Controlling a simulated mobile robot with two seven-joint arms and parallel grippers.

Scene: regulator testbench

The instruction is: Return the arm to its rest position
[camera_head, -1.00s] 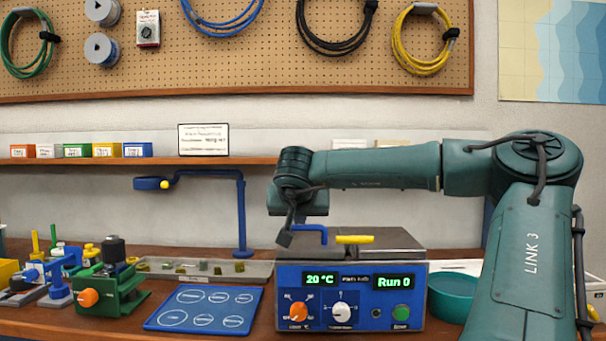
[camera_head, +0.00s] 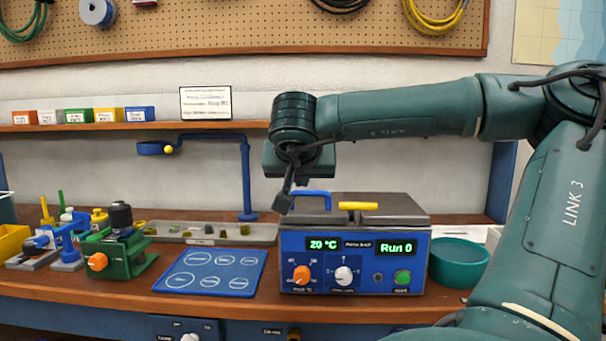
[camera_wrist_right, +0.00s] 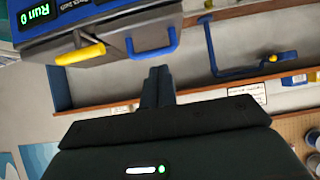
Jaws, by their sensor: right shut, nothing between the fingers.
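My right arm reaches in from the right in the head view. Its gripper (camera_head: 284,202) points down and is shut and empty, just above and behind the left part of the blue test unit (camera_head: 354,277). The gripper also shows in the right wrist view (camera_wrist_right: 157,72), with its fingers together. The unit has a grey lid (camera_head: 383,210) with a yellow handle (camera_head: 358,206) and a blue handle (camera_head: 312,194) at its left. Its displays read 20 °C and Run 0. My left gripper is not in view.
A blue mat with marked circles (camera_head: 212,272) lies left of the unit, and a grey tray (camera_head: 205,234) is behind it. A green clamp device (camera_head: 120,250) stands farther left. A blue stand (camera_head: 246,180) rises at the back. A teal bowl (camera_head: 458,264) sits right of the unit.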

